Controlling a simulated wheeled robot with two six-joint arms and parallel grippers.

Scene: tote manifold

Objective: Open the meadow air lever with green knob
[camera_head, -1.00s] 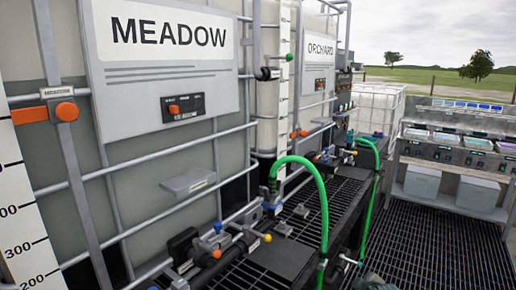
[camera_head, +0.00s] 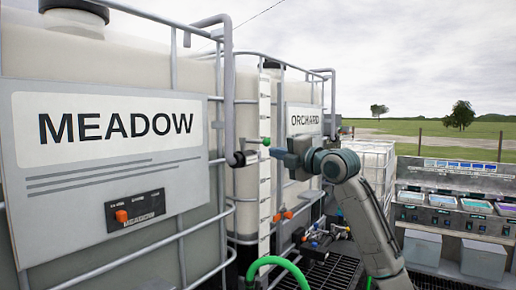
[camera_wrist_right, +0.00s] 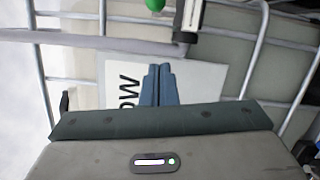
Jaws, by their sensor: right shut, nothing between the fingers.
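The green knob (camera_head: 266,142) is a small ball at the end of the meadow air lever, beside the upper frame of the tank labelled MEADOW. The dark valve body (camera_head: 238,158) sits just left of it on the grey tube. My right gripper (camera_head: 274,153) is shut and empty, its tips close to the knob and slightly below it in the head view. In the right wrist view the shut blue fingers (camera_wrist_right: 159,82) point toward the sign, and the green knob (camera_wrist_right: 155,4) is apart from them at the top edge. My left gripper is not in view.
The MEADOW sign (camera_head: 110,150) carries a small panel with an orange knob (camera_head: 121,216). The grey cage tubes (camera_head: 228,90) stand close to my right gripper. The ORCHARD tank (camera_head: 303,119) is behind it. A green hose (camera_head: 283,264) curves below. Open sky is above.

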